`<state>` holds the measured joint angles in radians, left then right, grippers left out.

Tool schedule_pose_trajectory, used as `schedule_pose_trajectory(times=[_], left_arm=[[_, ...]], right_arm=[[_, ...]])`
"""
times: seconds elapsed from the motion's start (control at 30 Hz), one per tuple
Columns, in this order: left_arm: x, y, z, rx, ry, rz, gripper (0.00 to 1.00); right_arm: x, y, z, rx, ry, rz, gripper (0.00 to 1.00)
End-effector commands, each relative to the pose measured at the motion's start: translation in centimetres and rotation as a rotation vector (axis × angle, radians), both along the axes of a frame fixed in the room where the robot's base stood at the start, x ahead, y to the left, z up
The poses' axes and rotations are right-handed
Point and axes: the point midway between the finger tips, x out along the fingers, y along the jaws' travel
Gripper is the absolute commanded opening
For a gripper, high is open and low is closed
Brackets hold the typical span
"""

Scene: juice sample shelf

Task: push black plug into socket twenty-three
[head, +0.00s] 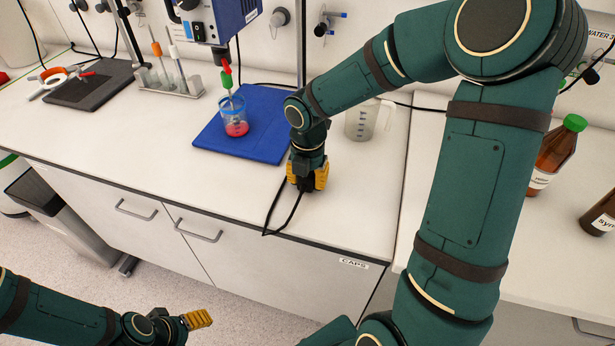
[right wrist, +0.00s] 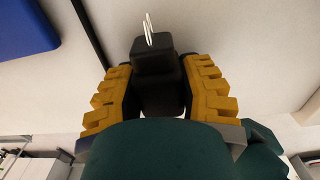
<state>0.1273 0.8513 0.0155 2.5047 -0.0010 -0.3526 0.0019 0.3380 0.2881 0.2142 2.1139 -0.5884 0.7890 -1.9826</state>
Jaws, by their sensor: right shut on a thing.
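My right gripper (head: 307,180) is low over the white counter, near its front edge and right of the blue mat. In the right wrist view its yellow fingers (right wrist: 160,103) are on both sides of the black plug (right wrist: 154,60) and shut on it. Metal prongs show at the plug's far end. In the head view the plug is mostly hidden by the gripper. A black cord (head: 272,213) loops from there to the counter's edge. My left gripper (head: 199,319) is at the lower left, below counter height, and its opening is unclear. I cannot make out a socket marked twenty-three.
A blue mat (head: 215,140) bears a beaker (head: 234,128) with red liquid under a stand-mounted device. A clear jug (head: 361,122) stands behind my right arm. A tube rack (head: 165,88) is further left. A brown bottle (head: 553,155) stands at right. The counter's front left is clear.

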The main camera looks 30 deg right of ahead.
Motion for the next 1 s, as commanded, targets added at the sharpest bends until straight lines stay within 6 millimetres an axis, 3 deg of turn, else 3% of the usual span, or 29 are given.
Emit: schedule_pose_trajectory(times=[0.4, 0.43, 0.5, 0.83, 1.0], left_arm=[[0.2, 0.0, -0.7, 0.001, -0.005, 0.002, 0.64], [0.2, 0.0, -0.7, 0.001, -0.005, 0.002, 0.64], [0.2, 0.0, -0.7, 0.001, -0.005, 0.002, 0.64], [0.2, 0.0, -0.7, 0.001, -0.005, 0.002, 0.64], [0.2, 0.0, -0.7, 0.001, -0.005, 0.002, 0.64]], right_arm=[[0.0, 0.0, -0.7, 0.000, -0.001, 0.000, 0.01], [0.0, 0.0, -0.7, 0.000, -0.001, 0.000, 0.48], [0.0, 0.0, -0.7, 0.000, -0.001, 0.000, 0.69], [0.0, 0.0, -0.6, -0.001, -0.001, -0.001, 0.69], [0.1, -0.1, 1.1, -0.002, -0.004, -0.002, 0.69]])
